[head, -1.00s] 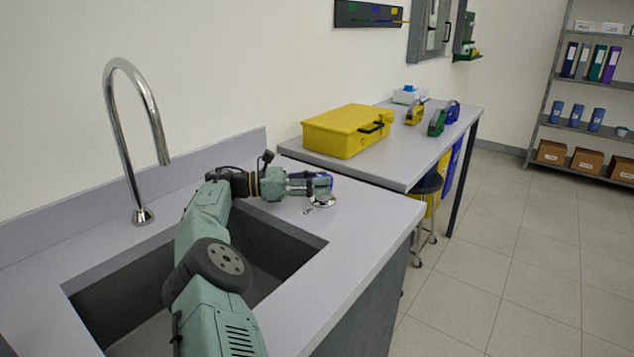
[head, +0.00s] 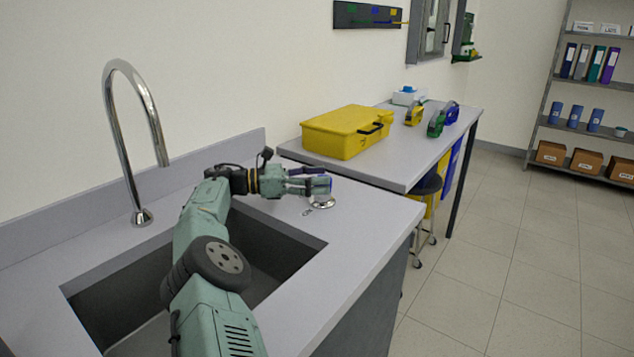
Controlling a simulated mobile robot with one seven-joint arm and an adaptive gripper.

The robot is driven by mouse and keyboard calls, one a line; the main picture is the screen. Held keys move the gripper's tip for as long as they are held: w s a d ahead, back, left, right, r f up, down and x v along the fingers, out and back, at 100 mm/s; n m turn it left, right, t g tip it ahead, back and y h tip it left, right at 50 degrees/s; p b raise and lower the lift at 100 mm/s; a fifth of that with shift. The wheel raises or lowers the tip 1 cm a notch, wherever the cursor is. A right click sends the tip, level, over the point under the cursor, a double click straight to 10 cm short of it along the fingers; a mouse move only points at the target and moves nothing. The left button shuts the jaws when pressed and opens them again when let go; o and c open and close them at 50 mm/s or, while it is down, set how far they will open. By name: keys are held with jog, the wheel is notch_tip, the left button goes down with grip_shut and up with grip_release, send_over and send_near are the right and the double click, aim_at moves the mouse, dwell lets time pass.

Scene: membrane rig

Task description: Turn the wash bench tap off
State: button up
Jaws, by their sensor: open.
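The chrome gooseneck spout (head: 136,130) stands at the back left of the sink, and I see no stream from it. The tap's round metal base (head: 323,204) sits on the bench to the right of the sink. Blue parts of the tap handle (head: 308,170) show just above it, among my fingers. My gripper (head: 316,182) is open and lies level, pointing right, over the base. The fingers overlap the handle in the picture. I cannot tell whether they touch it, and part of the handle is hidden.
My arm reaches across the sink basin (head: 283,262). A yellow case (head: 347,131) and several tape dispensers (head: 436,123) are on the side table (head: 405,170) beyond the wash bench. A stool (head: 427,188) stands beneath it. The floor at right is clear.

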notch_tip(320, 180, up, 9)
jog(key=shift+f, duration=0.1)
dwell(0.4)
